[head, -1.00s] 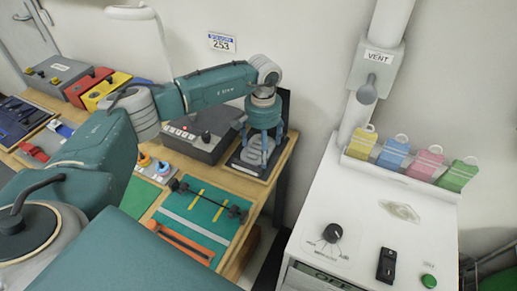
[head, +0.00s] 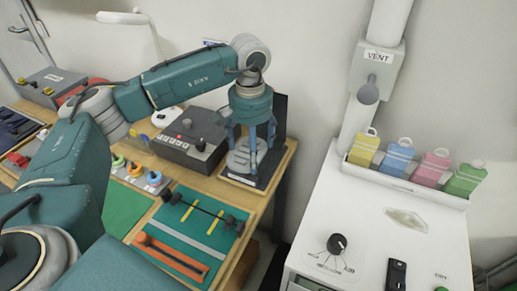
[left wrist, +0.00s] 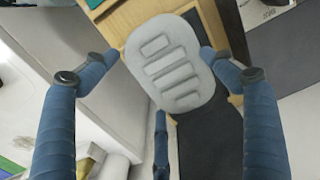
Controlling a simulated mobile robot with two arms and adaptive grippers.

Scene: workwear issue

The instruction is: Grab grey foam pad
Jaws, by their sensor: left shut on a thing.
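The grey foam pad (head: 240,156) is a rounded light-grey piece with several ribs or slots. It shows at the back right of the wooden bench, over a black stand. My left gripper (head: 251,160) is above it with its blue fingers pointing down around it. In the left wrist view the pad (left wrist: 172,65) sits between the two upper fingertips (left wrist: 160,58), and a third finger comes up below it. The gripper is shut on the pad. Whether the pad still touches the stand is hard to tell. My right gripper is not in view.
A dark control box (head: 190,140) stands just left of the pad. A green mat (head: 178,226) with a black bar lies in front. A white cabinet (head: 375,230) with a rack of coloured tags (head: 400,158) stands to the right, across a gap.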

